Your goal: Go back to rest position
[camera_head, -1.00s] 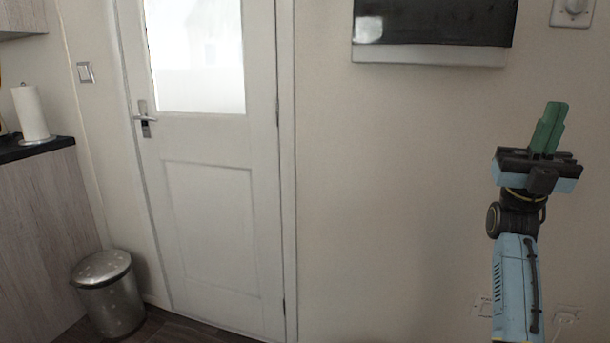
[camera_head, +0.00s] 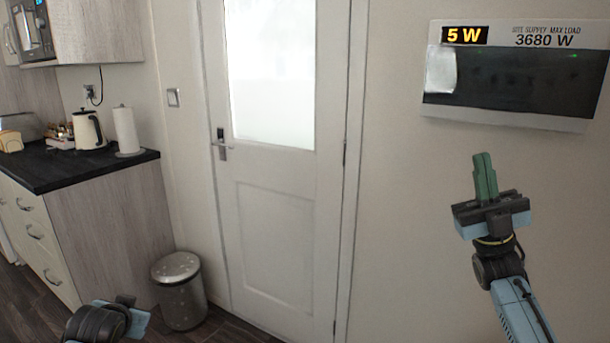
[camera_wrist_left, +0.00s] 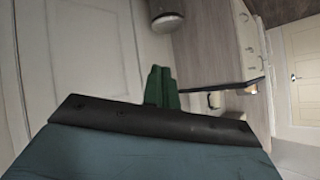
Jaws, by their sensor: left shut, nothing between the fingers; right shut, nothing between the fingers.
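My right gripper (camera_head: 485,178) is raised in front of the wall on the right of the head view. Its green fingers point up and are shut together with nothing between them. My left arm shows at the bottom left of the head view, but its fingers are out of sight there. In the left wrist view my left gripper (camera_wrist_left: 161,88) shows its green fingers together and empty. Neither gripper touches anything that I can see.
A white door (camera_head: 272,210) stands ahead. A metal bin (camera_head: 180,290) stands on the floor between it and the counter (camera_head: 110,165), which carries a kettle (camera_head: 88,130) and a paper roll (camera_head: 126,130). A power display (camera_head: 510,82) hangs on the right wall.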

